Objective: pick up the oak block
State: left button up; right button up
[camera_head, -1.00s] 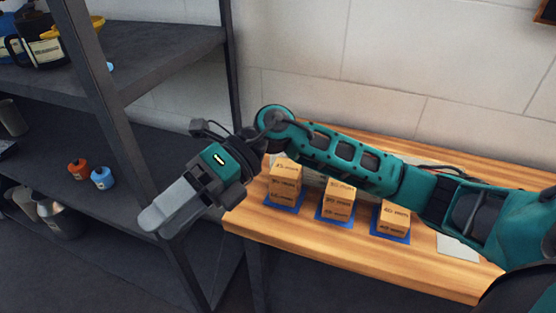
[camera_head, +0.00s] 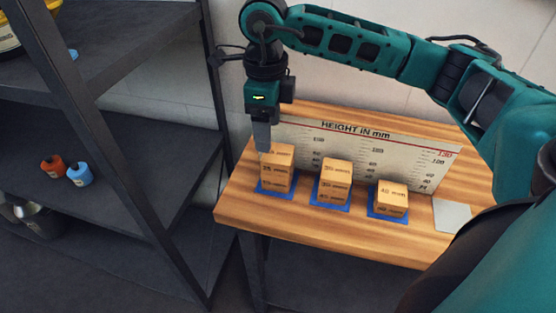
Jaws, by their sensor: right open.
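Pale wooden blocks with printed mm labels stand in three stacks on a wooden table: a left stack (camera_head: 278,180), a middle stack (camera_head: 335,185) and a right stack (camera_head: 391,198). The right stack is the lowest; its label reads 40 mm. The blocks look alike, so I cannot tell which is the oak block. My right gripper (camera_head: 262,148) points straight down, open, at the back left of the left stack, with its fingertips near the top block. I cannot tell whether they touch it. My left gripper is not in view.
Blue mats (camera_head: 330,203) lie under the stacks. A white board (camera_head: 400,163) marked "HEIGHT IN mm" stands behind them. A grey plate (camera_head: 452,216) lies on the table (camera_head: 320,240) at right. A dark metal shelf (camera_head: 150,130) with orange and blue bottles stands close at left.

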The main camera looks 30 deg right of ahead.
aim_at(278, 159)
jog(key=f+b, duration=0.1)
jog(key=f, duration=0.1)
jog(key=f+b, duration=0.1)
jog(key=f, duration=0.1)
jog(key=f+b, duration=0.1)
jog(key=f, duration=0.1)
jog(key=shift+s+d+f, duration=0.15)
jog(key=shift+d, duration=0.1)
jog(key=shift+c, duration=0.2)
jog(key=c, duration=0.7)
